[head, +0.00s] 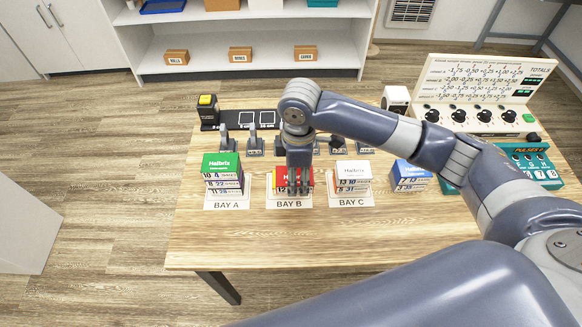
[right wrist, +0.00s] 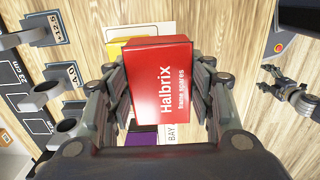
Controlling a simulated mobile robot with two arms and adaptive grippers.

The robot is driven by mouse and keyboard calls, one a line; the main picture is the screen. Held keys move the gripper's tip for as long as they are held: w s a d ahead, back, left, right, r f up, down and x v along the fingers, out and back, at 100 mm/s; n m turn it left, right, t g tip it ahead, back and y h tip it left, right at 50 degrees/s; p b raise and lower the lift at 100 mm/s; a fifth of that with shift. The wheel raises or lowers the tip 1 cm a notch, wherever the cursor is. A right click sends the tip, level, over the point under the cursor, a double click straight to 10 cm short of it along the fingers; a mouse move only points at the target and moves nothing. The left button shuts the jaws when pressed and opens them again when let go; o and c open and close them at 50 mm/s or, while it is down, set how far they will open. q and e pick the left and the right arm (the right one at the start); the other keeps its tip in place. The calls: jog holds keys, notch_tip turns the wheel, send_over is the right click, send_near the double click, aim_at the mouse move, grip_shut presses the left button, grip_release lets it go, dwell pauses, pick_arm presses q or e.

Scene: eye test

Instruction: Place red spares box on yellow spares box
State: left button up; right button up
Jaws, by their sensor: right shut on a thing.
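In the head view the red box (head: 309,178) is over BAY B, mostly hidden by the gripper. In the right wrist view a yellow surface (right wrist: 115,47), likely the yellow spares box, shows behind the red box, with a purple patch (right wrist: 141,137) on the opposite side. Whether red touches yellow is hidden. A small gripper, apparently my left gripper (right wrist: 267,79), shows at the right edge with fingers apart.
A green-topped stack (head: 222,172) stands in BAY A, a white-topped stack (head: 353,175) in BAY C, and a blue-topped stack (head: 408,175) to the right. A dial panel (head: 480,100) stands back right. The table's front (head: 300,245) is clear.

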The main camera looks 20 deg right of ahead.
jog(key=w, duration=0.3)
jog(key=shift+w+f, duration=0.15)
jog(key=shift+w, duration=0.6)
pick_arm(q)
jog(key=shift+w+r+p, duration=0.25)
jog(key=shift+r+p, duration=0.3)
jog(key=shift+r, duration=0.15)
pick_arm(e)
jog(key=shift+f, duration=1.8)
pick_arm(q)
jog(key=shift+a, duration=0.1)
pick_arm(e)
jog(key=shift+f, duration=0.15)
pick_arm(q)
jog(key=shift+a, duration=0.1)
pick_arm(e)
jog(key=o, duration=1.1)
jog(key=shift+w+r, duration=0.1)
jog(key=shift+r, duration=0.4)
pick_arm(q)
jog(key=shift+a+f+b, duration=0.1)
jog(key=shift+f+b, duration=0.3)
jog(key=shift+f, duration=0.05)
pick_arm(e)
notch_tip(320, 180, up, 11)
jog(key=shift+r, duration=0.15)
pick_arm(q)
jog(key=shift+s, duration=0.15)
